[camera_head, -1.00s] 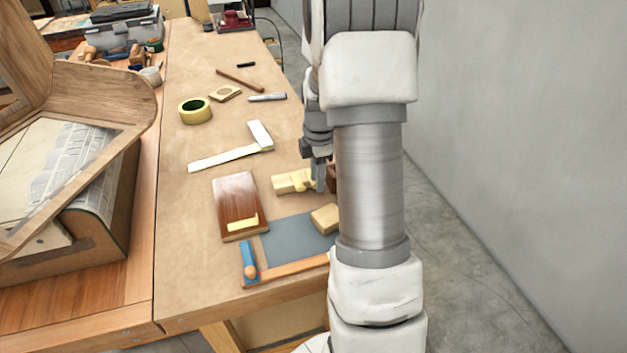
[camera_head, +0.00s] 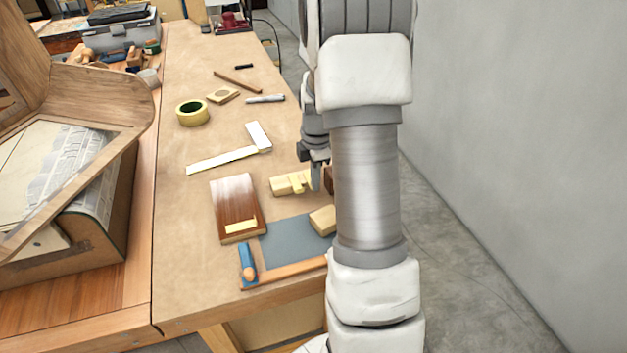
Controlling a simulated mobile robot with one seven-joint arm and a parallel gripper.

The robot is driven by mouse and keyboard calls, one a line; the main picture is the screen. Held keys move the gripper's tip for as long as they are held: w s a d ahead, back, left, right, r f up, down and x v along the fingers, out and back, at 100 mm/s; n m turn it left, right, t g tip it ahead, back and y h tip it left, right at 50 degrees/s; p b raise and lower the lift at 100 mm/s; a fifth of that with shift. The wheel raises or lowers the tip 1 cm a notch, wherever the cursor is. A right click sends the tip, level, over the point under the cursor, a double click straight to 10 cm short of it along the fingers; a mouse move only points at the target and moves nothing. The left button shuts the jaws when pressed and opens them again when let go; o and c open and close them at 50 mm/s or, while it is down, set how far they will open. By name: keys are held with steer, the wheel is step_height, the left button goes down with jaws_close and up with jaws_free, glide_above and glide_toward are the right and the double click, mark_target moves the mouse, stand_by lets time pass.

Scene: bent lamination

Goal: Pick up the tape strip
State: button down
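A short pale yellow strip (camera_head: 240,226), which looks like tape, lies on the near end of a brown wooden board (camera_head: 232,195). A small pale yellow block (camera_head: 281,187) sits farther right, with a yellowish piece across it; I cannot tell whether that piece is also tape. My gripper (camera_head: 316,179) points down just right of this block, partly hidden by my arm. One grey finger shows close to the block; I cannot tell whether they touch. The finger spacing is hidden.
A tape roll (camera_head: 192,112) and a white angled square (camera_head: 222,160) lie farther back. A wooden stand (camera_head: 90,230) rises at left.

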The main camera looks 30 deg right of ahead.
step_height(320, 180, up, 4)
steer(key=shift+r, duration=0.25)
steer(key=s+d+r+p, duration=0.4)
steer(key=s+r, duration=0.7)
steer(key=shift+d+r, duration=0.2)
steer(key=shift+d, duration=0.05)
stand_by(0.9)
